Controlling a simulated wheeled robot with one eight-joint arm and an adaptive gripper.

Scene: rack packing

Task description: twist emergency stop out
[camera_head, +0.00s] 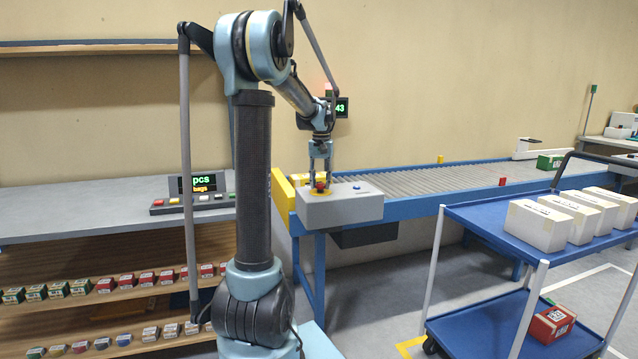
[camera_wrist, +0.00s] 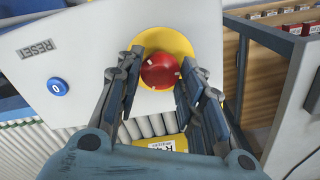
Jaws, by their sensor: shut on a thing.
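The emergency stop is a red mushroom button (camera_wrist: 160,71) on a yellow disc (camera_wrist: 180,45), on top of a grey control box (camera_head: 345,208) at the near end of the conveyor. In the head view the red button (camera_head: 320,186) is small between my fingers. My gripper (camera_head: 320,180) points down over it. In the wrist view my gripper (camera_wrist: 165,75) has its two fingers on either side of the red button, shut on it. A blue button (camera_wrist: 58,87) marked 0 and a RESET label (camera_wrist: 38,49) are on the same box face.
A roller conveyor (camera_head: 430,182) runs right behind the box. A blue cart (camera_head: 500,220) with several white boxes (camera_head: 540,225) stands at right. Shelves (camera_head: 110,275) with small packs and a button panel (camera_head: 190,203) are at left.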

